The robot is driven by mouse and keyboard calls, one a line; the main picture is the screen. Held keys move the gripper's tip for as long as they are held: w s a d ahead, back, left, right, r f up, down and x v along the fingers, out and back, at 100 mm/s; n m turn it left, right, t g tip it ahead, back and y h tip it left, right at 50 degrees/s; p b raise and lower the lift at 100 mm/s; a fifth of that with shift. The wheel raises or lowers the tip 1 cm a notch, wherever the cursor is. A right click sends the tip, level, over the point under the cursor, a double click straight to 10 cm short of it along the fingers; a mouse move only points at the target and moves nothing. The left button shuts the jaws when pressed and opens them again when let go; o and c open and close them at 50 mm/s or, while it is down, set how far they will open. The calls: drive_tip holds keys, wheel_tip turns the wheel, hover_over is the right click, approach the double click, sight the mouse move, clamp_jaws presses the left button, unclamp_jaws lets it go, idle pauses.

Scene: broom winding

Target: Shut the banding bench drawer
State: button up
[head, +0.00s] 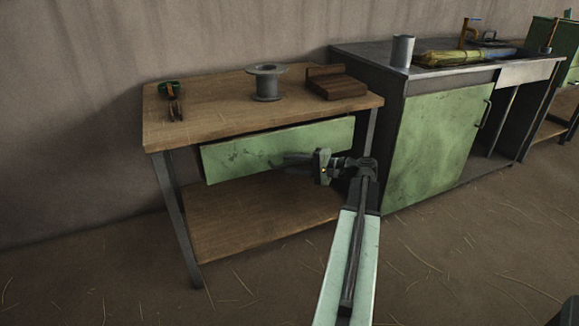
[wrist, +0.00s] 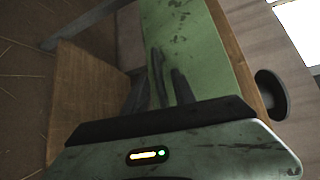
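The banding bench (head: 215,110) has a wooden top and a long green drawer front (head: 250,152) under its front edge. A thin dark gap runs along the top of the drawer front; I cannot tell how far out it stands. My gripper (head: 290,159) is in front of the right half of the drawer front, its dark fingers pointing at it. In the wrist view the fingers (wrist: 168,80) show against the green drawer front (wrist: 195,45), close together. I cannot tell whether they touch it or how far apart they are. No handle shows.
A grey spool (head: 267,85), a dark wooden block (head: 337,84) and a small green-and-dark tool (head: 172,92) sit on the bench top. A lower shelf (head: 255,215) lies below. A green-doored cabinet (head: 440,145) stands close on the right. The floor in front is clear.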

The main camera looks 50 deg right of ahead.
drive_tip(key=shift+w+a, duration=0.15)
drive_tip(key=shift+w, duration=0.2)
drive_tip(key=shift+c, duration=0.3)
clamp_jaws()
idle(1.0)
